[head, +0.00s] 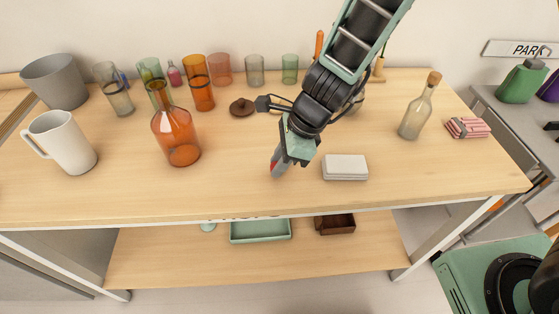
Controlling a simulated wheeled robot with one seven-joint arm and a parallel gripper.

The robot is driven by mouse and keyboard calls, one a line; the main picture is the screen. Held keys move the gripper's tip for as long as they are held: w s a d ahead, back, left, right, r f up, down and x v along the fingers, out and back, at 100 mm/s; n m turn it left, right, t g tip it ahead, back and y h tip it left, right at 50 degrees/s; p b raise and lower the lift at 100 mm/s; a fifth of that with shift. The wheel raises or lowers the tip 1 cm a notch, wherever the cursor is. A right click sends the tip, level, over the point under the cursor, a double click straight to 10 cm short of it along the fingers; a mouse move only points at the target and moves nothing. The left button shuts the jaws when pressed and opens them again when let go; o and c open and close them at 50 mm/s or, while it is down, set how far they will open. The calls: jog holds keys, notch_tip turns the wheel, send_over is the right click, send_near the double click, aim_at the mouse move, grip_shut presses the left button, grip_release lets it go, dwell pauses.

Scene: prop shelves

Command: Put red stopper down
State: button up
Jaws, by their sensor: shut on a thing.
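The red stopper (273,166) shows only as a small red patch at the tip of my gripper (277,167). My gripper is shut on it, pointing down over the middle of the wooden table (230,190). The fingers hide most of the stopper. I cannot tell whether it touches the tabletop or hangs just above it.
A white box (345,168) lies just right of my gripper. An orange bottle (176,135) stands to the left, with a white mug (62,143) farther left. A corked clear bottle (416,112) stands at right. The table front near the gripper is clear.

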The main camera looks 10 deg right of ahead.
jog(key=shift+f, duration=0.2)
jog(key=o, duration=0.9)
jog(key=shift+r, duration=0.15)
